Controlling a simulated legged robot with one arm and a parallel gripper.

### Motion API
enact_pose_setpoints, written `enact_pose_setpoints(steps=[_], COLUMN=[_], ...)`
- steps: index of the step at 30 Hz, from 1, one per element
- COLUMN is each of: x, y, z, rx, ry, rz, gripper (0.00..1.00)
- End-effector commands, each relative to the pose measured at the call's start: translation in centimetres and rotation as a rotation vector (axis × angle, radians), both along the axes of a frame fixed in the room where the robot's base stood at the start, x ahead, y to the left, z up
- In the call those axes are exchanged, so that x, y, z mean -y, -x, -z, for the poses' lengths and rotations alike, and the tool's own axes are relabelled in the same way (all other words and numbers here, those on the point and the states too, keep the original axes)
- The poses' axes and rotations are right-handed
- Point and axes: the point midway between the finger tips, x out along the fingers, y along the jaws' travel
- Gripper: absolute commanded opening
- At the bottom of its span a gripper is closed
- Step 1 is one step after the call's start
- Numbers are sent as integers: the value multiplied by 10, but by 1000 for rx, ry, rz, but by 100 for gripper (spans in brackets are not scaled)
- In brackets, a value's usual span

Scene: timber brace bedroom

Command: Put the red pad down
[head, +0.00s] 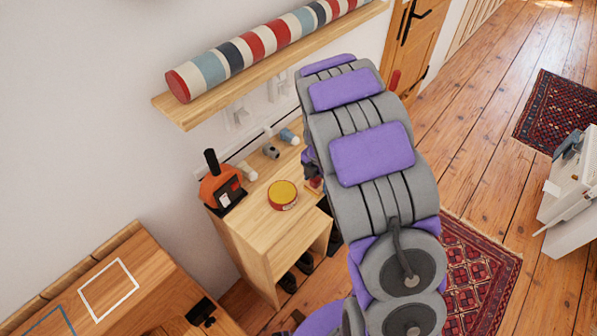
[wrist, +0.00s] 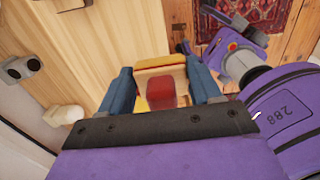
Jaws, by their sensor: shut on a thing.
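My gripper (wrist: 162,84) is shut on the red pad (wrist: 163,94), which sits between the two blue-grey fingers in the wrist view. A pale wooden block-like part and a yellow edge show just beyond the red part. In the head view my arm hides most of the gripper. Only a small red bit of the pad (head: 315,185) shows there, by the right edge of the wooden cabinet top (head: 252,222). I cannot tell whether the pad touches the top.
A round yellow-topped tin (head: 283,194), an orange bottle-like object (head: 219,188) and several small cylinders stand on the cabinet. A striped roll (head: 245,48) lies on the shelf (head: 181,109) above. A wooden bench (head: 150,285) is at lower left. The cabinet top's front strip is bare.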

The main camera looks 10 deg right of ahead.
Motion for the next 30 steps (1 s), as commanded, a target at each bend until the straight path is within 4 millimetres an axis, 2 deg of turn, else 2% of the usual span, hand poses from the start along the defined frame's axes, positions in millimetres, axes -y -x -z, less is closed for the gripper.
enact_pose_setpoints(steps=[1,6,12,20,25,30], x=[-5,-18,-29,-33,-40,-40], y=[-11,-37,-58,-66,-78,-77], z=[2,6,7,7,10,35], rx=[5,4,3,0,0,-4], ry=[1,0,-1,-1,-1,-1], rz=[-4,-3,-2,1,-1,0], gripper=[39,39,39,39,39,39])
